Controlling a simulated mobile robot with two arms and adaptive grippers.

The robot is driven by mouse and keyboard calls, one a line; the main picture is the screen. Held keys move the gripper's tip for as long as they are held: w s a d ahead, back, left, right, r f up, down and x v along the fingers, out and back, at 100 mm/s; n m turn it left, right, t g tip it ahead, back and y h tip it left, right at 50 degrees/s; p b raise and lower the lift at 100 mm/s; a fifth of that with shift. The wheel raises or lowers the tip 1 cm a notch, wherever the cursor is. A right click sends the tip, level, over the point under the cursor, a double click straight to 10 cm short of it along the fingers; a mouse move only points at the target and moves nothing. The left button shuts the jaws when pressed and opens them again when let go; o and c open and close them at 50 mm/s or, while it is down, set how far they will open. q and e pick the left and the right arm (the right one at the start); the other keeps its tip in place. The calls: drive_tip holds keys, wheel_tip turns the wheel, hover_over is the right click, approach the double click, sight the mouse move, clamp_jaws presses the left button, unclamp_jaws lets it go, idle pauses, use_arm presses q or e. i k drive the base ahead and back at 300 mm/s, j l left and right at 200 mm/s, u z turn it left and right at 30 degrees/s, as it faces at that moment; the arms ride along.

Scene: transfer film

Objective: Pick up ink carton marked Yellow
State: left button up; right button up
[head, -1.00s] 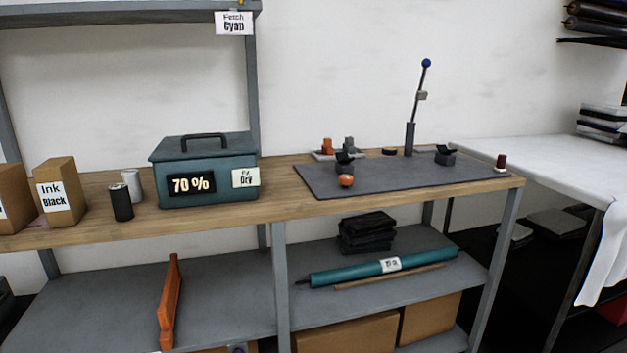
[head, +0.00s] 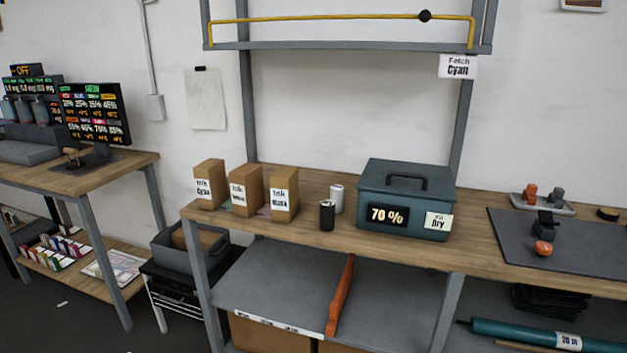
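Three brown ink cartons stand upright in a row at the left end of the wooden bench. The left carton (head: 209,185) has a label that seems to read Ink Cyan. The middle carton (head: 246,190) has an Ink label whose second word is too blurred to read. The right carton (head: 284,193) has a label that is blurred now; it read Ink Black in the earlier frame. I cannot make out a carton clearly marked Yellow. Neither of my grippers shows in the head view.
A black can (head: 327,215) and a white can (head: 336,198) stand right of the cartons, before a teal box (head: 405,200) marked 70 %. A grey bin (head: 190,247) sits lower left of the bench (head: 480,210). A side table (head: 105,178) with a screen (head: 95,112) is at the left.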

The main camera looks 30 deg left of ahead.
sight(246, 180)
drive_tip(key=u, duration=1.35)
